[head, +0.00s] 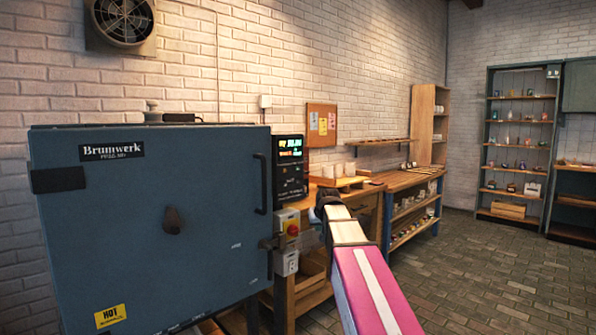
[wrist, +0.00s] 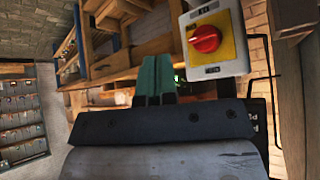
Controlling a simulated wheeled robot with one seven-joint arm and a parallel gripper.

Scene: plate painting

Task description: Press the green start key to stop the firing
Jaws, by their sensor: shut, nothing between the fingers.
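The kiln controller (head: 290,170) is a dark panel with a lit display, on the right side of the blue kiln (head: 150,220). I cannot make out the green start key on it in the head view. My gripper (head: 328,198) is at the end of my arm, right of the controller and slightly lower in the picture. In the wrist view my gripper (wrist: 157,58) shows two green fingers side by side, shut and empty. A small green glow shows just right of the fingers; I cannot tell whether it is the key. No contact is visible.
A red rotary switch on a yellow plate (head: 292,229) sits below the controller; it also shows close to the fingers in the wrist view (wrist: 207,40). The kiln handle (head: 261,183) sticks out left of the controller. A wooden bench (head: 350,208) stands behind my gripper. Open floor lies right.

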